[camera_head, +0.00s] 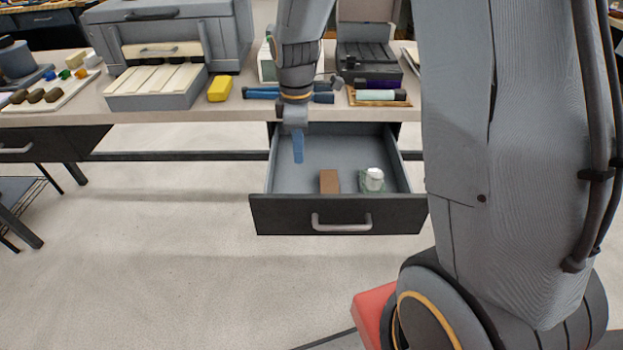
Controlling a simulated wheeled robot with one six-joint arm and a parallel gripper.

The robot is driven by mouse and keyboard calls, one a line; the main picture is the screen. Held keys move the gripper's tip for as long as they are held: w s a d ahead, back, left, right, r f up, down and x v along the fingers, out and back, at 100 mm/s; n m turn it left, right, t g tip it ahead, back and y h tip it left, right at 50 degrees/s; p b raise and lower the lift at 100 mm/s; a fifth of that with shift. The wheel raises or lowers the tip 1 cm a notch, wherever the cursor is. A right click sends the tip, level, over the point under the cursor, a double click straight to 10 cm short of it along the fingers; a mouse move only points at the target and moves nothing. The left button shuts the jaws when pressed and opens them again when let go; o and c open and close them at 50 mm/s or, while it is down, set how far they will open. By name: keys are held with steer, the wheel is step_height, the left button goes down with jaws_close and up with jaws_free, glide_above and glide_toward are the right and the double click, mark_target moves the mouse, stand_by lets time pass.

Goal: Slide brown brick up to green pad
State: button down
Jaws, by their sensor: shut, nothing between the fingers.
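The brown brick (329,181) stands in the open drawer, near its front wall and left of a white jar. My gripper (298,160), with blue fingers, points down over the left part of the drawer. Its fingers are together and empty, to the left of the brick and farther back, apart from it in the picture. I cannot tell how high the fingertips are above the drawer floor.
The white jar (374,178) stands close right of the brick. The drawer (275,215) has a dark front with a grey handle (341,221). Its back floor looks clear. The table above holds a yellow block (220,88), a grey machine (165,45) and other items.

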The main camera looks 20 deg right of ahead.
glide_above(314, 191)
steer(key=w+a, duration=0.1)
steer(key=a, duration=0.3)
step_height(314, 191, down, 9)
steer(key=shift+d+f+p, duration=0.1)
steer(key=shift+f+p, duration=0.05)
steer(key=shift+p, duration=0.15)
steer(key=d, duration=0.2)
steer(key=shift+s+d+f+p, duration=0.3)
steer(key=shift+s+d+p, duration=0.1)
steer(key=shift+s+d, duration=0.15)
steer(key=shift+d, duration=0.35)
